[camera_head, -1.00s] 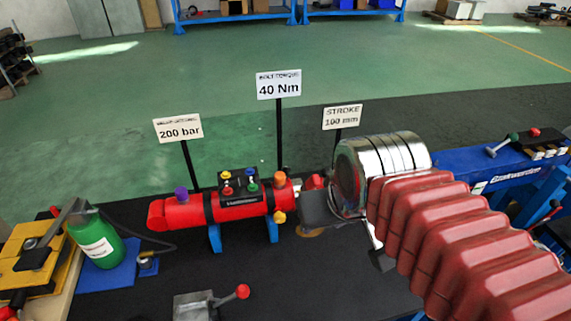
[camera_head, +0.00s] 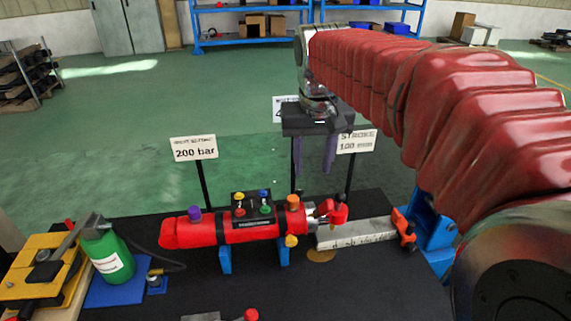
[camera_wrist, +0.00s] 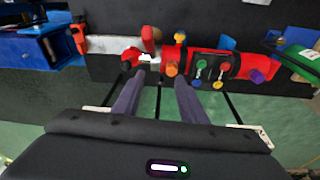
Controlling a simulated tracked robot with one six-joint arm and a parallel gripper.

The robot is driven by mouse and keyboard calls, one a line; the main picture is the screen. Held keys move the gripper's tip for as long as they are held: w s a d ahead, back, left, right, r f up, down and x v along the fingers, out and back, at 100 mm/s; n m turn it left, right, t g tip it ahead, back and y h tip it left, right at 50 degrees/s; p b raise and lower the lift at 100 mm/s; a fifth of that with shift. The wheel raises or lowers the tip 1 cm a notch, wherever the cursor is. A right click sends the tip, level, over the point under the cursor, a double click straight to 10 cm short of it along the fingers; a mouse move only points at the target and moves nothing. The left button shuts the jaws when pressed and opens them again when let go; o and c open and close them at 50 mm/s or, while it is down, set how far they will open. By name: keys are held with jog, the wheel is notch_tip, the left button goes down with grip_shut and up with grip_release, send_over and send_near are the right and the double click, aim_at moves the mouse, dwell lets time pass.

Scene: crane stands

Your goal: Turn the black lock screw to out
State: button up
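I cannot clearly pick out the black lock screw in either view; it is too small or hidden. The red cylinder (camera_head: 240,228) lies level on blue supports, with purple, orange and yellow knobs and a black valve block (camera_head: 252,207) on top. A red clevis end (camera_head: 333,210) is at its right end; the cylinder also shows in the wrist view (camera_wrist: 245,66). My gripper (camera_head: 314,170) is raised above and behind the cylinder's right end, pointing down. In the wrist view my gripper (camera_wrist: 158,76) has its two fingers apart, with nothing between them.
A grey scale bar (camera_head: 358,233) runs right from the clevis to a blue stand (camera_head: 430,230). Signs on posts, such as the 200 bar sign (camera_head: 194,148), stand behind the cylinder. A green bottle (camera_head: 106,254) is at left. The black mat in front is largely clear.

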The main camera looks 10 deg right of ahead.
aim_at(299, 190)
jog(key=w+a+f+g, duration=0.1)
jog(key=w+f, duration=0.3)
jog(key=w, duration=0.9)
jog(key=shift+m+g+h, duration=0.3)
jog(key=shift+m+g, duration=0.1)
jog(key=shift+g, duration=0.3)
jog(key=shift+a+f, duration=0.1)
jog(key=f, duration=0.4)
jog(key=d+f, duration=0.1)
jog(key=f, duration=0.8)
jog(key=shift+s+d+f, duration=0.1)
jog(key=shift+d+f, duration=0.05)
jog(key=shift+f, duration=0.2)
jog(key=shift+c, duration=0.5)
grip_shut()
